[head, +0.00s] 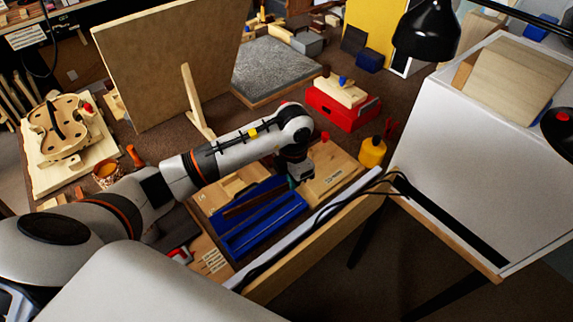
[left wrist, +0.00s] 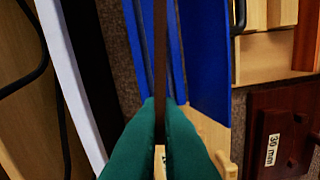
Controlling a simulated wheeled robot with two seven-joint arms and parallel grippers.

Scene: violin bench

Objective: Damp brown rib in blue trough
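The blue trough (head: 264,232) lies on the bench near its front edge, with long channels. It also shows in the left wrist view (left wrist: 206,70). The brown rib (head: 246,205) is a thin dark strip along the trough's length. In the left wrist view the rib (left wrist: 160,50) runs between the green fingertips, lined up over the blue trough. My left gripper (head: 293,181) is at the trough's right end, its green fingers shut on the rib's near end. I cannot tell whether the rib touches the trough floor. My right gripper is not in view.
A wooden board (head: 335,172) and a yellow bottle (head: 372,152) stand right of the trough. A red box (head: 342,108) is behind. Black cables (head: 325,212) run along the white front rail. A dark red block marked 30 mm (left wrist: 287,128) shows in the wrist view.

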